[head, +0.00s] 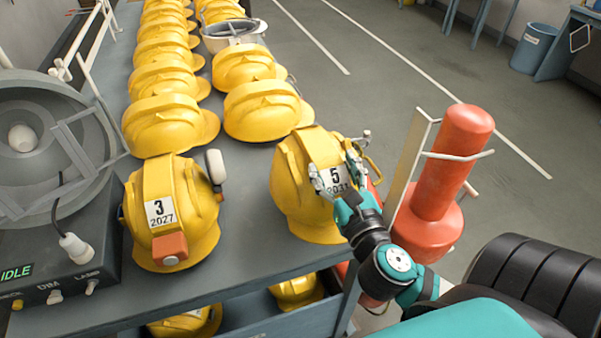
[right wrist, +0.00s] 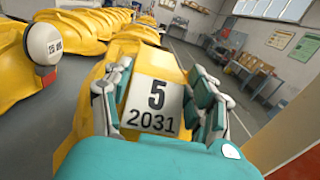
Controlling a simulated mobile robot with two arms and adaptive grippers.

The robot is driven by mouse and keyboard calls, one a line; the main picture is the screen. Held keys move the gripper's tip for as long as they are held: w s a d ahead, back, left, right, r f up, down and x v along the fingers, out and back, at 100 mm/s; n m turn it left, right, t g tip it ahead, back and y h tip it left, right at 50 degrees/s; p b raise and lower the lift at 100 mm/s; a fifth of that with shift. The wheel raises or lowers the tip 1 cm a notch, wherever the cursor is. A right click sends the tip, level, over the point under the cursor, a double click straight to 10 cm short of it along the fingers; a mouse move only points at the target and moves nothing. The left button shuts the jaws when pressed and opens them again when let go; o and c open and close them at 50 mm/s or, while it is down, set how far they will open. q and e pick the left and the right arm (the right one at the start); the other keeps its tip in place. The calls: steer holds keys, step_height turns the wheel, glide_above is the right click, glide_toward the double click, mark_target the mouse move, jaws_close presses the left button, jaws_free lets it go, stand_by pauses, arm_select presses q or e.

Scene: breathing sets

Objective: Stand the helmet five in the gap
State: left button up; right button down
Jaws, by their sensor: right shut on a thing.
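The yellow helmet five (head: 296,195) has a white label reading 5 and 2031. It is at the right edge of the bench, front of the right-hand row, peak down in the head view. My right gripper (head: 335,175) is shut on it, fingers either side of the label; the helmet five (right wrist: 150,65) also fills the middle of the right wrist view. I cannot tell whether its lower rim touches the bench. Helmet three (head: 180,225), labelled 3 and 2027, stands to its left, with bare bench between them. My left gripper is not in view.
Two rows of yellow helmets (head: 165,122) run back along the grey bench (head: 240,255). A tester marked IDLE (head: 60,265) stands at the left. A red cylinder (head: 450,160) in a white holder stands close right of my gripper. More helmets (head: 297,291) lie below.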

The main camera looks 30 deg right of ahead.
mark_target(301, 155)
steer(key=w, duration=0.4)
steer(key=shift+a+f, duration=0.15)
steer(key=shift+a, duration=0.25)
steer(key=w, duration=0.2)
steer(key=w+a+p, duration=0.1)
steer(key=w, duration=0.1)
steer(key=shift+w+a+f, duration=0.1)
steer(key=shift+w+f, duration=0.15)
step_height(301, 155, down, 3)
steer(key=shift+f, duration=0.1)
steer(key=shift+s+f, duration=0.1)
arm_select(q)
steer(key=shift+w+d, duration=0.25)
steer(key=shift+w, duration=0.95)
arm_select(e)
steer(key=c, duration=0.8)
jaws_free()
steer(key=shift+f, duration=0.15)
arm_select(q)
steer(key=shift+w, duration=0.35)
arm_select(e)
steer(key=o, duration=0.4)
